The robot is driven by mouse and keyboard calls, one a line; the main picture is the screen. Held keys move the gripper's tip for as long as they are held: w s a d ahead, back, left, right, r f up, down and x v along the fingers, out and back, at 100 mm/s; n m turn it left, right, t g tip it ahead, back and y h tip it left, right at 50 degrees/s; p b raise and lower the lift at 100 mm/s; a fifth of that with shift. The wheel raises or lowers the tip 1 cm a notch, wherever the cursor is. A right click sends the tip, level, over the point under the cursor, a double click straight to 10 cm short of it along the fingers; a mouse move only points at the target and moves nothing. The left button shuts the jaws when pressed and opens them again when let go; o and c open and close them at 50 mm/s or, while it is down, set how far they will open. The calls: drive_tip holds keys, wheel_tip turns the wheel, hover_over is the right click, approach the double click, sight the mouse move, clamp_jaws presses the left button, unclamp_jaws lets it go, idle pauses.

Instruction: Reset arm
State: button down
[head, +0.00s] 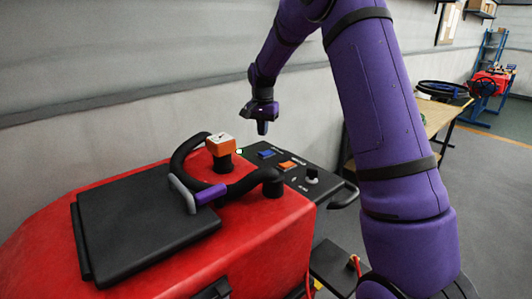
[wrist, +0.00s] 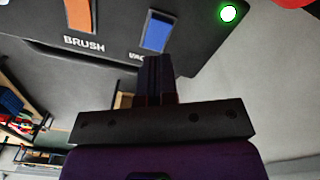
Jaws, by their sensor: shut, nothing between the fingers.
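My purple arm (head: 375,110) rises at the right of the head view and bends over toward the scrubber. My gripper (head: 262,127) points down above the scrubber's black control panel, apart from it. In the wrist view my gripper (wrist: 157,62) has its fingers together with nothing between them. The control panel (wrist: 120,50) shows an orange switch (wrist: 79,14) marked BRUSH, a blue switch (wrist: 158,31) with a partly hidden label, and a lit green light (wrist: 228,13).
The red scrubber (head: 265,245) carries a black lid (head: 145,225), a black handle (head: 185,155) and an orange-and-white block (head: 221,145). A grey wall (head: 130,60) stands close behind. A wooden table (head: 435,117) is at right. Grey floor (head: 495,190) is open at far right.

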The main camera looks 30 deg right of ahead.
drive_tip(key=s+a+r+n+t, duration=0.1)
drive_tip(key=s+a+r+n, duration=0.15)
drive_tip(key=s+r, duration=0.6)
drive_tip(key=s+a+r+n+t, duration=0.15)
drive_tip(key=s+a+r, duration=0.25)
drive_tip(key=s+r, duration=0.45)
drive_tip(key=s+a+f+n+t, duration=0.1)
drive_tip(key=s+a+n, duration=0.1)
drive_tip(key=s, duration=1)
drive_tip(key=s+a+f+n+t, duration=0.1)
drive_tip(key=s+n, duration=0.2)
drive_tip(key=s, duration=0.9)
drive_tip(key=shift+s+a+n+t, duration=0.15)
drive_tip(key=shift+a+n+t, duration=0.2)
drive_tip(key=shift+n, duration=0.05)
drive_tip(key=shift+r, duration=0.1)
